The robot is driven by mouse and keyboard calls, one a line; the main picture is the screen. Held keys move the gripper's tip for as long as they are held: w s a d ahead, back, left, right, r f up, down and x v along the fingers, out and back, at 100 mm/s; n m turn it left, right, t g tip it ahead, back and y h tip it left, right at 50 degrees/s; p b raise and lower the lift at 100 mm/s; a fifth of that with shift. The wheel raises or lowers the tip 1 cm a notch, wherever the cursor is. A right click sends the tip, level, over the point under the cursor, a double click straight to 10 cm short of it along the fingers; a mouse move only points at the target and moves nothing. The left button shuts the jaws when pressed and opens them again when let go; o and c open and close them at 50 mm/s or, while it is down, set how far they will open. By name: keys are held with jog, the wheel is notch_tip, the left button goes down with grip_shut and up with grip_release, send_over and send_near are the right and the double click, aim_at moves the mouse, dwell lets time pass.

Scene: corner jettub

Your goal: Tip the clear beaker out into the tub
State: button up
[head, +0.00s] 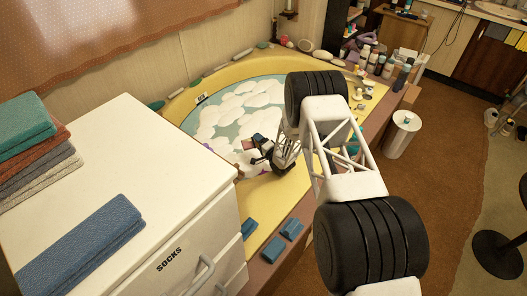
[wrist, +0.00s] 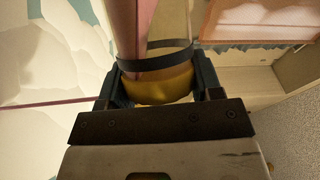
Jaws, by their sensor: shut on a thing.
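My gripper (head: 262,150) is over the near part of the tub (head: 180,97), which has a yellow rim and white foam on pale green water. In the wrist view my gripper (wrist: 161,80) is shut on the clear beaker (wrist: 158,88), with one dark finger on each side. The beaker looks see-through, with pink and yellow tones showing through it and a dark band across it. Its mouth and contents are not clear, and I cannot tell its exact tilt. In the head view it is small and partly hidden by my gripper.
A white drawer cabinet (head: 90,150) marked SOCKS stands at the left, with folded towels on top. Blue blocks (head: 291,229) lie on the near tub edge. Several bottles crowd the far right corner. A white bin (head: 402,137) stands on the brown floor.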

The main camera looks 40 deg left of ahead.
jog(key=shift+w+d+m, duration=0.1)
jog(key=shift+w+m, duration=0.05)
jog(key=shift+m, duration=0.45)
dwell(0.4)
jog(key=shift+r+y, duration=0.3)
jog(key=shift+f, duration=0.1)
jog(key=shift+f, duration=0.15)
jog(key=shift+s+n+h, duration=0.2)
jog(key=shift+n+h, duration=0.2)
jog(key=shift+n, duration=0.4)
jog(key=shift+s+a+f+n+h, duration=0.2)
jog(key=shift+s+a+f+n, duration=0.15)
jog(key=shift+f+n, duration=0.15)
jog(key=shift+s+a+f+n+h, duration=0.2)
jog(key=shift+s+a+f+n, duration=0.1)
jog(key=shift+f+n, duration=0.15)
jog(key=shift+f, duration=0.1)
jog(key=shift+n+h, duration=0.3)
jog(key=shift+n, duration=0.15)
